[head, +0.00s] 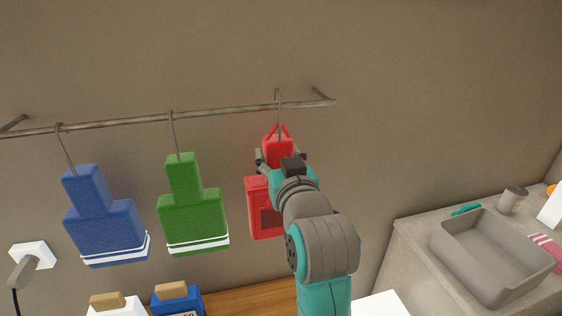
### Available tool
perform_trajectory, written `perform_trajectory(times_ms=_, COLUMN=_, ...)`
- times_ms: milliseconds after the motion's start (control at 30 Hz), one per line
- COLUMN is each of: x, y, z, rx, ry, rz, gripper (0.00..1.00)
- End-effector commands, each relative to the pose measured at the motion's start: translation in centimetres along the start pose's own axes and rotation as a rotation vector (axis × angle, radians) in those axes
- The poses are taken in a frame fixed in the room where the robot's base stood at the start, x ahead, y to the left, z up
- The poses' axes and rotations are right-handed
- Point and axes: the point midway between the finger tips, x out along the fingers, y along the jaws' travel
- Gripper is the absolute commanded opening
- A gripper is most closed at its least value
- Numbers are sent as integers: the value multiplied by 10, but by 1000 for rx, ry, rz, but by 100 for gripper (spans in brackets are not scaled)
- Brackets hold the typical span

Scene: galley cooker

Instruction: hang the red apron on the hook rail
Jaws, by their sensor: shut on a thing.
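The red apron (257,190) is upright against the wall at the right part of the hook rail (225,109). Its red loop (270,131) is at the lower end of the rightmost wire hook (277,97); I cannot tell whether the loop is around the hook or only in front of it. My gripper (281,158) is shut on the upper part of the red apron, with a finger at each side. My wrist and arm hide the apron's right and lower right parts.
A blue apron (105,220) and a green apron (192,205) hang from hooks to the left. A wall socket with a plug (33,255) is at far left. Boxes (178,300) stand on a wooden surface below. A grey basin (490,262) sits on the right counter.

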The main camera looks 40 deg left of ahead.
Motion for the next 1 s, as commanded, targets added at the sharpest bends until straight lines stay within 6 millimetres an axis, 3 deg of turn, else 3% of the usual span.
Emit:
perform_trajectory(times_ms=333, x=24, y=0, z=0, rx=0, ry=0, rz=-1, gripper=0)
perform_trajectory(times_ms=633, x=22, y=0, z=19, rx=1, ry=0, rz=-1, gripper=0)
perform_trajectory(times_ms=1000, x=22, y=0, z=23, rx=0, ry=2, rz=0, gripper=0)
